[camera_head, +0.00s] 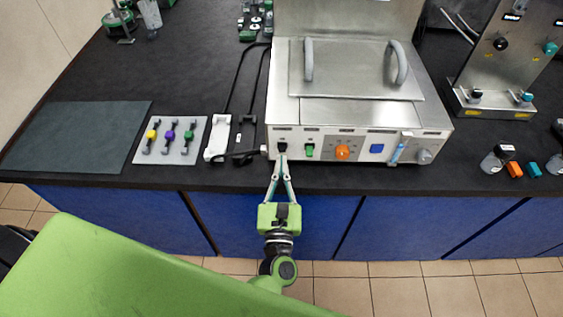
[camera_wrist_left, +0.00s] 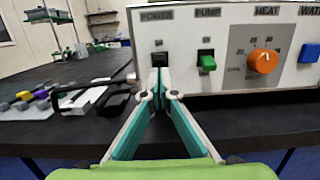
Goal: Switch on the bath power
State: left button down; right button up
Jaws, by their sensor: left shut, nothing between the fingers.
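The bath (camera_head: 360,112) is a steel box with a lid and two handles, standing on the black bench. Its front panel carries a black power switch (camera_head: 281,146) at the left end, under a POWER label in the left wrist view. The switch also shows there (camera_wrist_left: 159,59), its lower part hidden by my fingertips. My left gripper (camera_head: 282,158) is shut and empty, its tips at the power switch; I cannot tell if they touch it. A green pump switch (camera_wrist_left: 207,61) sits to the right of it. My right gripper is not in view.
An orange heat knob (camera_head: 343,152) and a blue button (camera_head: 377,148) are further right on the panel. Clamp-like white and black tools (camera_head: 217,142) lie left of the bath, beside a tray with coloured pieces (camera_head: 185,157). A dark mat (camera_head: 75,135) lies at left.

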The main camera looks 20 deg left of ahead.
pick_arm(q)
jog(key=shift+s+f, duration=0.1)
jog(key=v, duration=1.2)
